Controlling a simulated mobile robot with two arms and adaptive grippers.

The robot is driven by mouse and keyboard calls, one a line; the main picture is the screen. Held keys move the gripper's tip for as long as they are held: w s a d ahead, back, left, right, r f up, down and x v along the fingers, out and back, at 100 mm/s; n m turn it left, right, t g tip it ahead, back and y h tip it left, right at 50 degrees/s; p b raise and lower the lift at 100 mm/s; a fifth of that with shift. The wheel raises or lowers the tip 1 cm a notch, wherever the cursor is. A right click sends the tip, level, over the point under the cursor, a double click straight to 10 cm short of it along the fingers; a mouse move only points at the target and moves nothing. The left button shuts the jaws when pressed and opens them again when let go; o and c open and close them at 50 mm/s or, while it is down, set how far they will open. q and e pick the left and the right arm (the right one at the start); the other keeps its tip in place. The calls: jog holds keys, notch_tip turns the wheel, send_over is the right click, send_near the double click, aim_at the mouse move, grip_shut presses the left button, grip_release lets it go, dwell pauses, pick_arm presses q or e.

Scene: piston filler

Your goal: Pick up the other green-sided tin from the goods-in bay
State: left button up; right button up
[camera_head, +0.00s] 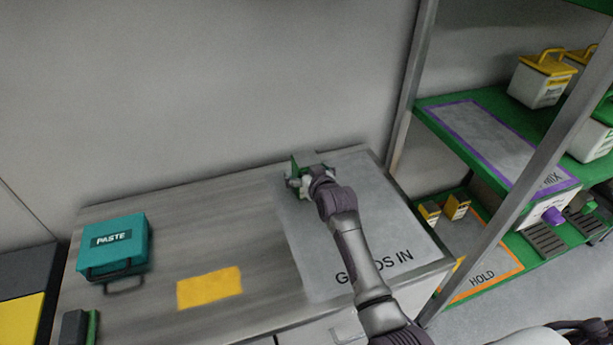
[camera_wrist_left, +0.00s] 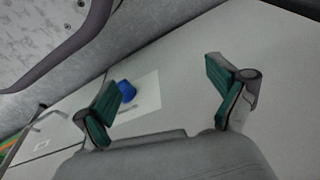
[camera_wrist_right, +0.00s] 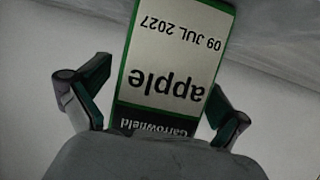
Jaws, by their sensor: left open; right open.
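A tin (camera_wrist_right: 168,75) with green edges and a pale label reading "apple", "09 JUL 2027" and "Carrowfield" fills the middle of the right wrist view, its print upside down there. My right gripper (camera_wrist_right: 158,90) is open, with one finger on each side of the tin; I cannot tell whether either finger touches it. In the head view my right gripper (camera_head: 306,182) is at the back left of the goods-in bay (camera_head: 385,215) and mostly hides the tin. My left gripper (camera_wrist_left: 165,78) is open and empty in its wrist view.
On the bench, a teal PASTE case (camera_head: 115,243) and a yellow patch (camera_head: 209,288) lie left of the bay. A green rack on the right has a HOLD bay (camera_head: 505,268) and yellow-lidded containers (camera_head: 541,80). A blue object (camera_wrist_left: 127,91) shows beyond my left gripper.

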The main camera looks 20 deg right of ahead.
jog(key=c, duration=1.7)
jog(key=shift+r, duration=0.1)
jog(key=shift+c, duration=0.2)
jog(key=shift+r, duration=0.15)
